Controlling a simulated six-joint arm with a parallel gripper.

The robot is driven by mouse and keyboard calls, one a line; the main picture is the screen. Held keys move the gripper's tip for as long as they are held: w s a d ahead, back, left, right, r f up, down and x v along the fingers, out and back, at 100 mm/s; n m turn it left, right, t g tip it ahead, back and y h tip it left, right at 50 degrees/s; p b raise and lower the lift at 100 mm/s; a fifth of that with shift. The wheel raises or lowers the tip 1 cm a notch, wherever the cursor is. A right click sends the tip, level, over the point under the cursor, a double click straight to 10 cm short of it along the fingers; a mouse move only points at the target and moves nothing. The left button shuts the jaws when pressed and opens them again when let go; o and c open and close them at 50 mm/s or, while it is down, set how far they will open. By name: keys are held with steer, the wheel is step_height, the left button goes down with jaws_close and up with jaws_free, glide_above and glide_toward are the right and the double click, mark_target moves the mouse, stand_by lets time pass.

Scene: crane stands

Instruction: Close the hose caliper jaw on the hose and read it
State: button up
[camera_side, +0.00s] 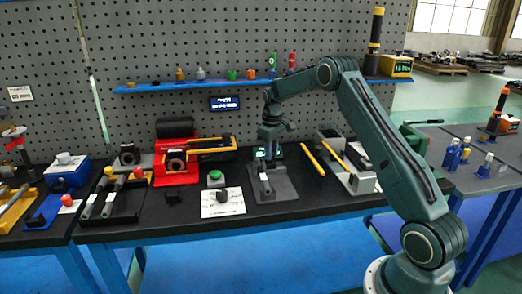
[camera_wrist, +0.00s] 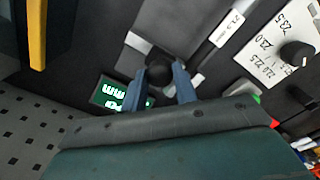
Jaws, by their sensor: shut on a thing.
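The hose caliper stands on a grey plate (camera_side: 284,188) near the middle of the bench. Its green-lit display (camera_wrist: 108,94) shows in the wrist view, but its digits are turned and too unclear to read. My gripper (camera_wrist: 161,88) points down at the caliper, its two blue fingers shut on a dark round knob (camera_wrist: 159,72), seemingly on the caliper's sliding jaw. A dark rod with a white printed label (camera_wrist: 229,27), probably the hose, lies on the plate. The jaw's contact with the hose is hidden. In the side view, my gripper (camera_side: 271,142) is just above the display.
A white card (camera_wrist: 279,46) with printed values, among them 22.5, 23.0 and 23.5, carries a black knob (camera_wrist: 297,53). A green button (camera_side: 215,176) stands behind the card. A red clamp fixture (camera_side: 177,177) is at left; a yellow bar (camera_side: 312,159) lies at right.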

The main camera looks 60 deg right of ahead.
steer(key=o, duration=0.7)
steer(key=shift+o, duration=0.2)
step_height(320, 180, up, 14)
stand_by(0.3)
stand_by(0.9)
